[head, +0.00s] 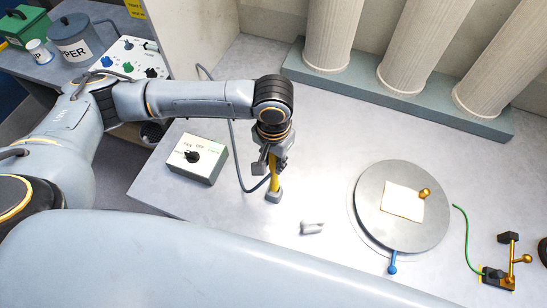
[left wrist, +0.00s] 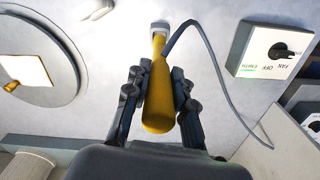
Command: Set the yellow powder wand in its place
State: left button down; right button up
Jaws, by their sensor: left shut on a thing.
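The yellow powder wand (head: 277,172) stands about upright over the table, right of the control box. In the left wrist view the yellow wand (left wrist: 158,100) runs between the fingers, its thick rounded end toward the camera. A small grey piece (head: 274,195) is at its lower end; I cannot tell whether this is its tip or a holder, or whether it touches the table. A grey cable (left wrist: 205,50) runs from near that end. My left gripper (head: 268,165) is shut on the wand; its fingers also show in the left wrist view (left wrist: 157,80). My right gripper is out of view.
A control box (head: 198,158) with a black knob is at left. A round turntable (head: 430,225) bears a pale square plate (head: 402,201) with a gold knob. A small grey piece (head: 312,228) lies nearby. A gold stand (head: 512,262) with a green cable is at right. Columns (head: 410,55) rise behind.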

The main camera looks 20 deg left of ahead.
aim_at(273, 171)
pick_arm(q)
jog(key=shift+f, duration=0.2)
jog(key=shift+f+b, duration=0.8)
jog(key=shift+f, duration=1.55)
jog(key=c, duration=1.1)
grip_release()
jog(key=shift+o, duration=0.2)
notch_tip(273, 171, up, 12)
